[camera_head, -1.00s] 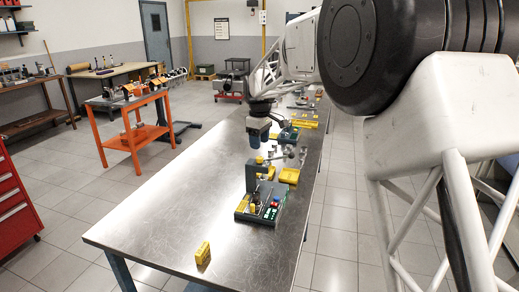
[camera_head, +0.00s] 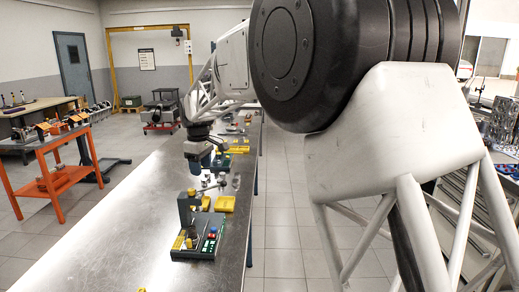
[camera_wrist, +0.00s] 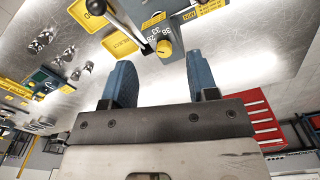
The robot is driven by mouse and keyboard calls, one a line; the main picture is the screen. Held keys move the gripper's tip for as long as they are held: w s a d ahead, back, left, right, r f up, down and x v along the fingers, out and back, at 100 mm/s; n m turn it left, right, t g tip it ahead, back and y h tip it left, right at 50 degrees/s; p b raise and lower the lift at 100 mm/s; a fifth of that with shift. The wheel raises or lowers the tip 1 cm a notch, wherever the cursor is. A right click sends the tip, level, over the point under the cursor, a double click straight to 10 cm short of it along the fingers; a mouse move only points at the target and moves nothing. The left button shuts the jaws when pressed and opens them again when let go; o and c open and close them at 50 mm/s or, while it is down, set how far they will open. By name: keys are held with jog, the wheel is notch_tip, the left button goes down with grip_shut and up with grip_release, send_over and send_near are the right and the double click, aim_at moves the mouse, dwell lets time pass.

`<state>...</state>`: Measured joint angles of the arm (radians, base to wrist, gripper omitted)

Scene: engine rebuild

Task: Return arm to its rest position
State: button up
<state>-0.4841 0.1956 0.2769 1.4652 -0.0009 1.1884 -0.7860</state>
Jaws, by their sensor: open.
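My gripper (camera_head: 194,168) hangs over the metal workbench (camera_head: 130,232), just beyond the upright of a small bench device in the head view. In the wrist view my gripper (camera_wrist: 160,80) has its two blue fingers wide apart, with nothing between them. The bench device (camera_head: 199,240) has a dark green base, a grey upright with a yellow knob, and small coloured parts. Its yellow knob (camera_wrist: 164,48) shows beyond the fingertips in the wrist view. My arm is stretched out along the bench.
Yellow trays (camera_head: 225,203) and loose metal parts (camera_wrist: 70,57) lie on the bench near the device. An orange cart (camera_head: 52,178) stands left of the bench. A red drawer cabinet (camera_wrist: 262,122) shows in the wrist view. Floor right of the bench is clear.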

jog(key=s+d+r+m+t, duration=0.1)
jog(key=s+d+r+m, duration=0.25)
jog(key=s+d, duration=0.9)
jog(key=s+d+r+m, duration=0.2)
jog(key=s+d+m, duration=0.2)
jog(key=s+d, duration=0.8)
jog(key=s+d+f+m, duration=0.3)
jog(key=s+d, duration=0.5)
jog(key=s, duration=0.3)
jog(key=s+d+f+m+t, duration=0.1)
jog(key=s+d+f+m, duration=0.3)
jog(key=s, duration=0.7)
jog(key=d+f, duration=0.2)
jog(key=d, duration=0.2)
jog(key=shift+s+f, duration=0.25)
jog(key=shift+s, duration=0.1)
